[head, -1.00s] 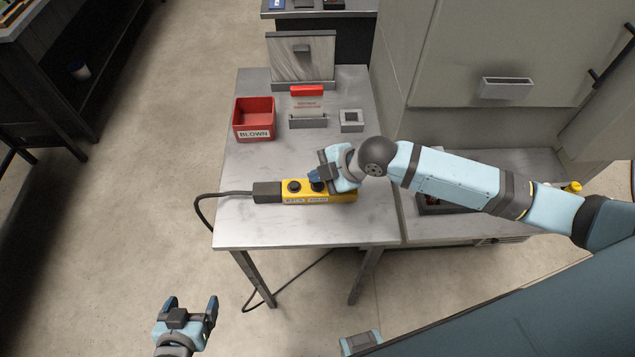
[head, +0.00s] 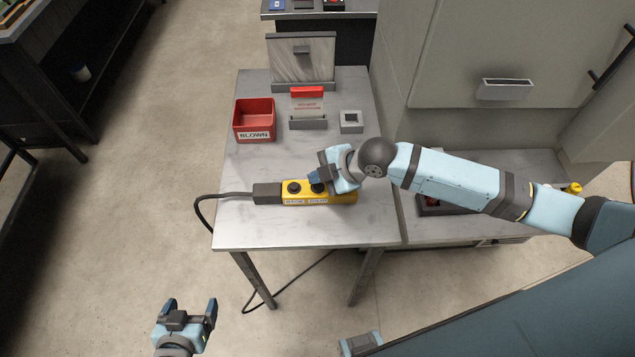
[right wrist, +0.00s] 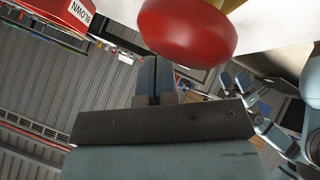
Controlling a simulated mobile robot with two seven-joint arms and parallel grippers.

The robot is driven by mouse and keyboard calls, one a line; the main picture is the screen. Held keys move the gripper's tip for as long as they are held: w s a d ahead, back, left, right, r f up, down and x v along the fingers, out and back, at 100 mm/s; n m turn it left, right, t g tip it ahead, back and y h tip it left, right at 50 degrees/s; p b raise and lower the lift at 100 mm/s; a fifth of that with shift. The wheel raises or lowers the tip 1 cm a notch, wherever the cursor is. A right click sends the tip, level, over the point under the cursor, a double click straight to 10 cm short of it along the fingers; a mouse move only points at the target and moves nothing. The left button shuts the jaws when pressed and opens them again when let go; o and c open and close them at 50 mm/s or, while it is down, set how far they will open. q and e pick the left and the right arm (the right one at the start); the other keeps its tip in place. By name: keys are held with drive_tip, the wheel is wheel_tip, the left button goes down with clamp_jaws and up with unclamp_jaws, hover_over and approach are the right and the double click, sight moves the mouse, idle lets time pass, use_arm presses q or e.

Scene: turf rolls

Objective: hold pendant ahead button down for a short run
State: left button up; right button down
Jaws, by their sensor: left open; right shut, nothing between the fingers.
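The yellow pendant (head: 291,200) lies on the grey table with black buttons on top and small labels along its near side, too small to read surely. My right gripper (head: 315,178) is shut with nothing between its fingers; its tips are at the right one of the two black buttons I see, and I cannot tell whether it is pressed in. The gripper hides the pendant's right part. In the right wrist view a large red round knob (right wrist: 188,38) is close above the shut fingers (right wrist: 154,62). My left gripper (head: 191,303) is open and empty, below the table's front.
A red bin (head: 254,109) marked BLOWN stands at the table's back left, with a grey holder and red-topped card (head: 308,103) and a small grey square block (head: 351,121) beside it. A black cable (head: 205,200) hangs off the left edge. A large grey cabinet (head: 455,60) stands right.

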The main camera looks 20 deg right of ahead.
sight(318, 187)
idle(0.8)
drive_tip(key=shift+f, duration=0.4)
drive_tip(key=shift+f, duration=0.55)
idle(1.7)
drive_tip(key=shift+r, duration=0.15)
idle(0.9)
drive_tip(key=shift+r+p, duration=0.55)
drive_tip(key=shift+r, duration=0.25)
wheel_tip(318, 187, up, 5)
drive_tip(key=p, duration=0.4)
idle(0.4)
